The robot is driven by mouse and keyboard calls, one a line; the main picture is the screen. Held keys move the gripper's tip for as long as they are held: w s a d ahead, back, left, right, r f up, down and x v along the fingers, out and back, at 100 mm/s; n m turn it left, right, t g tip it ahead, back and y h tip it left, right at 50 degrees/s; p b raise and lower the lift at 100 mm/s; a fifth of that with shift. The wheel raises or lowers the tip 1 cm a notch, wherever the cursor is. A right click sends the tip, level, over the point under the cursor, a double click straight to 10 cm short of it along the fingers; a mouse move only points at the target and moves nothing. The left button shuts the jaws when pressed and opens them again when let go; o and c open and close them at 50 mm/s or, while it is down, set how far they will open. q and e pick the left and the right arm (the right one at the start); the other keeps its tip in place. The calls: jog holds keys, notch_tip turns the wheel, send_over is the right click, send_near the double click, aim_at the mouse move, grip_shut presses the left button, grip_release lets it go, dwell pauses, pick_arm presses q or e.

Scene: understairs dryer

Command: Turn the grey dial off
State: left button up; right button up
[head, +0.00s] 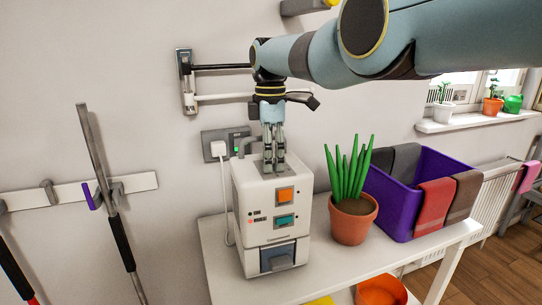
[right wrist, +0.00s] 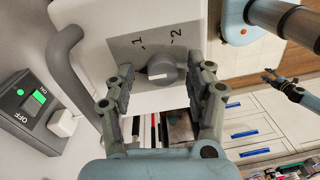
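The grey dial (right wrist: 163,70) sits on a grey plate on top of the white appliance (head: 262,212), which also shows in the right wrist view (right wrist: 110,20). The plate carries the marks 1 and 2. My right gripper (head: 273,168) points down over the appliance top and hides the dial in the head view. In the right wrist view its fingers (right wrist: 165,88) stand apart on either side of the dial; I cannot tell if they touch it. A small gripper (right wrist: 280,82), apparently my left, shows far off.
A wall socket (head: 225,147) with a plug and green-lit switch is behind the appliance, and a grey pipe (right wrist: 70,75) rises beside it. A potted plant (head: 352,215) and a purple basket (head: 398,215) with cloths stand to the right on the white table (head: 215,250).

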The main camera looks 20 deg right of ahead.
jog(key=shift+w+r, duration=0.1)
jog(key=shift+r, duration=0.1)
notch_tip(320, 180, up, 12)
jog(key=shift+w+f, duration=0.2)
jog(key=shift+w, duration=0.05)
jog(key=shift+f, duration=0.1)
dwell(0.3)
